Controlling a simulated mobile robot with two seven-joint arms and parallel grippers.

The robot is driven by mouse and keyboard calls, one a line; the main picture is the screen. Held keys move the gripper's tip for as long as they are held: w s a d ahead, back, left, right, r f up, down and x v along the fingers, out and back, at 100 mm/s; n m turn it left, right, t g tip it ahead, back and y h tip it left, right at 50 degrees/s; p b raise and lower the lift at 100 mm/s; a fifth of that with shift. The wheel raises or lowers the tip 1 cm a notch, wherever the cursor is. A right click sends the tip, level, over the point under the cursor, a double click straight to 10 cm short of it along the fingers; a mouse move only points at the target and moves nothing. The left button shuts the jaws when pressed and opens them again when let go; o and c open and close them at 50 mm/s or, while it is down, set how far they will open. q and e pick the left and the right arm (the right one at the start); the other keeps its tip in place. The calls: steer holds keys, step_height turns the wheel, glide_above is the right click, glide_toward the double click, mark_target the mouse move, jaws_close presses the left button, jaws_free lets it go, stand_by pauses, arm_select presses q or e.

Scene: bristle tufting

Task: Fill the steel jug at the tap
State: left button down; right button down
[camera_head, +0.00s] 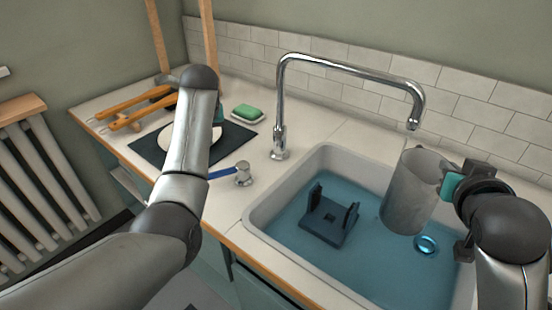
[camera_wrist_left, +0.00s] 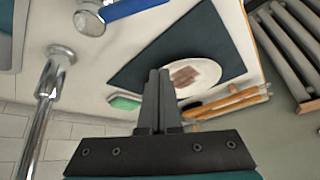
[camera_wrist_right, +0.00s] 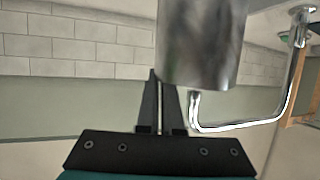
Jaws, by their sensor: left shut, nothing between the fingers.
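The steel jug (camera_head: 408,195) hangs over the sink (camera_head: 255,215), roughly upright, its mouth just below the spout end of the chrome tap (camera_head: 350,68). No water stream shows. My right gripper (camera_head: 446,178) is at the jug's right side, shut on it, probably at the handle, which is mostly hidden. In the right wrist view the jug (camera_wrist_right: 200,45) is at the fingertips. The tap's blue lever (camera_head: 222,172) on its chrome base (camera_head: 243,175) stands left of the sink. My left gripper (camera_wrist_left: 158,75) is shut and empty above the counter; its arm hides it in the head view.
Bluish water and a dark bracket-like stand (camera_head: 330,218) are in the sink, with a shiny ring (camera_head: 426,245) at right. A dark mat (camera_head: 150,150) with a plate, a green sponge (camera_head: 247,112) and wooden-handled tools (camera_head: 130,105) occupy the left counter. A tiled wall stands behind.

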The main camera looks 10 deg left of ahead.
mark_target(226, 172)
steer(key=shift+r, duration=0.1)
arm_select(q)
steer(key=f, duration=0.1)
steer(key=f+n+g, duration=0.1)
steer(key=f, duration=0.1)
steer(key=f+n+g, duration=0.1)
steer(key=f, duration=0.1)
steer(key=shift+w+a+f+h, duration=0.2)
steer(key=shift+a+f+h, duration=0.05)
steer(key=shift+a+h, duration=0.15)
steer(key=shift+f, duration=0.6)
steer(key=shift+s+d, duration=0.55)
steer(key=shift+s, duration=0.25)
steer(key=shift+s+d, duration=0.5)
steer(key=shift+s, duration=0.25)
steer(key=shift+r, duration=0.1)
